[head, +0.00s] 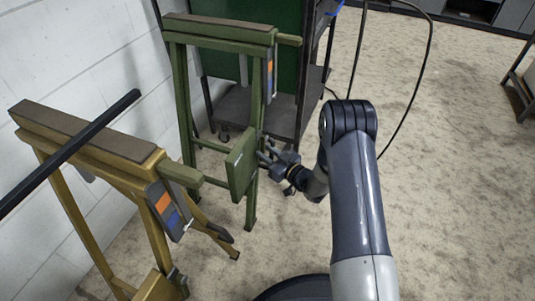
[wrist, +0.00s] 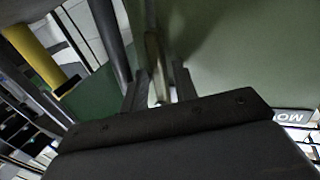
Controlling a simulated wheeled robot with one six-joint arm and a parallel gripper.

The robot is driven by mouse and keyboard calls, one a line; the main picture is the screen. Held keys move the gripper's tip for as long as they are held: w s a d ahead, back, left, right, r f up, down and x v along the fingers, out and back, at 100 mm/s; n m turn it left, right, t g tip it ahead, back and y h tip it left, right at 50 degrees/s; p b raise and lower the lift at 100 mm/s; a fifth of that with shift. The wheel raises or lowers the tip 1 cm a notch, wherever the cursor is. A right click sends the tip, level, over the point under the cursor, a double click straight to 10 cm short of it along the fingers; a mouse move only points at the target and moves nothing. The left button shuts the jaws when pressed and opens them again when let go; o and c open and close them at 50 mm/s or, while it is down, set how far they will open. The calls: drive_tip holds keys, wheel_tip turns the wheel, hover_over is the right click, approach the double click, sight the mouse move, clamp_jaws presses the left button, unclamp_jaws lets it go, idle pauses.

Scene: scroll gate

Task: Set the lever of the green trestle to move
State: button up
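The green trestle (head: 220,32) stands behind the yellow one, with a green panel (head: 241,163) low on its frame. My gripper (head: 263,149) is at the right side of this panel, its fingers apart and pointing at it. In the wrist view the fingers of my gripper (wrist: 158,82) stand on either side of a narrow pale bar (wrist: 154,55), probably the lever. Whether they touch it cannot be told. The green surface (wrist: 240,60) fills the upper right there. A white label (wrist: 290,117) reading "MO", upside down and cut off, is at the right edge.
A yellow trestle (head: 85,130) stands front left, with a black bar (head: 75,150) across it. A dark cart (head: 240,108) is behind the green trestle, by the white wall (head: 70,50). A black cable hangs behind my arm. The floor on the right (head: 460,180) is clear.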

sight(263, 145)
clamp_jaws()
drive_tip(key=shift+s, duration=0.1)
idle(0.3)
drive_tip(key=m+p, duration=0.1)
drive_tip(key=s+r+m+p, duration=0.1)
drive_tip(key=m+g+h+p, duration=0.1)
drive_tip(key=p, duration=0.1)
drive_tip(key=shift+s+a+r+m, duration=0.2)
drive_tip(key=shift+s+a+m, duration=0.1)
drive_tip(key=shift+s+a+r+m+g+p, duration=0.15)
drive_tip(key=shift+r+m+g+p, duration=0.85)
drive_tip(key=shift+m+p, duration=1.1)
drive_tip(key=shift+s+a+r+m+g+p, duration=0.1)
drive_tip(key=shift+s+r+m+g+p, duration=0.2)
drive_tip(key=shift+r+m+g+p, duration=1.65)
drive_tip(key=shift+s+a+f+m+g+p, duration=0.2)
drive_tip(key=shift+m+p, duration=0.75)
drive_tip(key=shift+p, duration=2.45)
drive_tip(key=shift+d, duration=0.15)
drive_tip(key=shift+w, duration=0.1)
